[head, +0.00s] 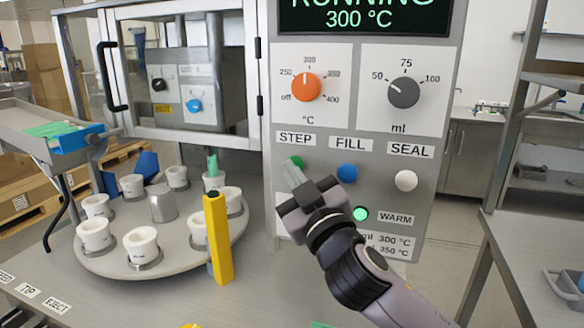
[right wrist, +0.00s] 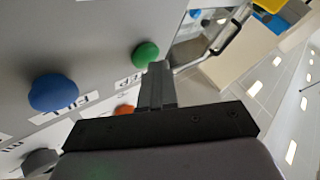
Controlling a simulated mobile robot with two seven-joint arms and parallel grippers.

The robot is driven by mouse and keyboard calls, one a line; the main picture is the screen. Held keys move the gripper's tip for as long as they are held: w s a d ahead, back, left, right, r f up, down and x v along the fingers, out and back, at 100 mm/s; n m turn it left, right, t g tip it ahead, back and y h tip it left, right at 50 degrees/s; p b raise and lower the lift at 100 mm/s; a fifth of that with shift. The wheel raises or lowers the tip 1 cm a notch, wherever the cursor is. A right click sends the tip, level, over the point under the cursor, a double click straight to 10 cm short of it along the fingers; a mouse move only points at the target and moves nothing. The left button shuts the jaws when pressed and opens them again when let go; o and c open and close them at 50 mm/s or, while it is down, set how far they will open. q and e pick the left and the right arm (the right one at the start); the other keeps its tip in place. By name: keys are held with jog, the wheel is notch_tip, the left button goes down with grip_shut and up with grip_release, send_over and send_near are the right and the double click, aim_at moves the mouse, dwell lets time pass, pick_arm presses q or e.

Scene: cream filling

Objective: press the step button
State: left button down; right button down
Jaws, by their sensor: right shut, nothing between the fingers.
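The green step button (head: 297,162) is on the grey machine panel, under the STEP label (head: 295,139). My right gripper (head: 291,173) is shut and empty, its fingertips at the button's lower left edge in the head view and partly covering it. In the right wrist view the green button (right wrist: 146,54) stands just beyond the tips of my right gripper (right wrist: 157,68). I cannot tell whether the tips touch it. My left gripper is not in view.
A blue FILL button (head: 347,173) and a white SEAL button (head: 406,181) sit to the right. A green WARM light (head: 360,214) is below. A round turntable (head: 190,258) with several white cups and a yellow post (head: 218,240) stand at left.

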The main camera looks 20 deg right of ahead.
jog(key=shift+s, duration=0.1)
jog(key=shift+s+a, duration=0.5)
jog(key=shift+s, duration=0.2)
jog(key=s+a, duration=0.2)
jog(key=s, duration=0.2)
jog(key=shift+s+a, duration=0.1)
jog(key=shift+a, duration=0.3)
jog(key=shift+s+f, duration=0.1)
dwell(0.5)
